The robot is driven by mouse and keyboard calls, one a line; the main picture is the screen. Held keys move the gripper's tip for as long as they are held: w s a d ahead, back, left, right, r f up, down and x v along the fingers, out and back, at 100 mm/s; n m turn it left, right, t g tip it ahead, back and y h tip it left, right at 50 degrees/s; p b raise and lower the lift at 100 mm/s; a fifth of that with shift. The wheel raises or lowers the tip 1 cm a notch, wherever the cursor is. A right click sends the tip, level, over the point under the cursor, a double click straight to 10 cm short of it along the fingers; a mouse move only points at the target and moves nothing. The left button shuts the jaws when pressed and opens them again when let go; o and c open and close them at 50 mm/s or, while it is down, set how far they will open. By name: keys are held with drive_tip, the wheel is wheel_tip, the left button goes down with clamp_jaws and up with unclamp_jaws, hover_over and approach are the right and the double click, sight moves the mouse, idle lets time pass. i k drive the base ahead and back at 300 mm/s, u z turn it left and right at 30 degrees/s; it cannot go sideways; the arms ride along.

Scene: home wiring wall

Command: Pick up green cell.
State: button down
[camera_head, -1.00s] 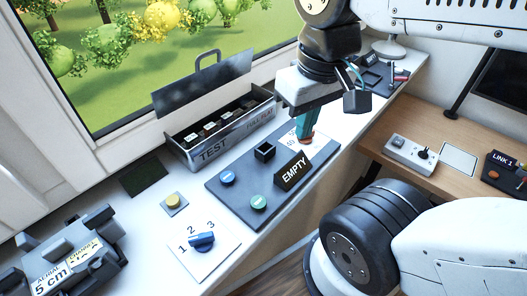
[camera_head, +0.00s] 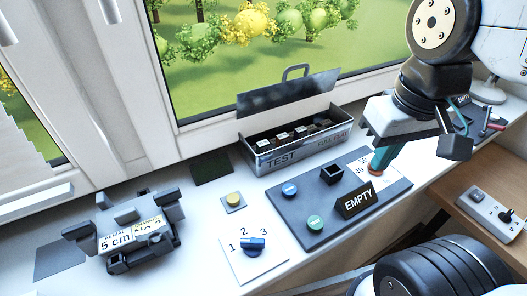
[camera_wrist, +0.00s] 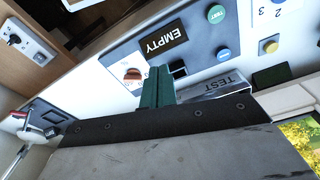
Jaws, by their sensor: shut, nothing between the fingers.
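My gripper (camera_head: 377,168) is shut and empty, its teal fingers pointing down at the right end of the dark test panel (camera_head: 290,222). It also shows in the wrist view (camera_wrist: 158,80). The fingertips are close to a red-brown dial on a white scale (camera_wrist: 133,73); I cannot tell whether they touch it. An open metal box marked TEST (camera_head: 281,161) stands behind the panel, left of my gripper. Several small dark cells with pale labels (camera_head: 298,131) sit in it. I cannot tell which one is green.
The panel carries a square black socket (camera_head: 332,174), an EMPTY sign (camera_head: 357,200), a blue button (camera_head: 290,190) and a green button (camera_head: 315,222). Left of it are a yellow button (camera_head: 234,199), a blue rotary switch (camera_head: 253,243) and a grey fixture (camera_head: 128,232).

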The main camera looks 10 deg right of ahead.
sight(262, 147)
drive_tip(key=u, duration=0.5)
drive_tip(key=k, duration=1.25)
drive_tip(key=z, duration=0.3)
drive_tip(key=i, duration=0.85)
drive_tip(key=z, duration=0.25)
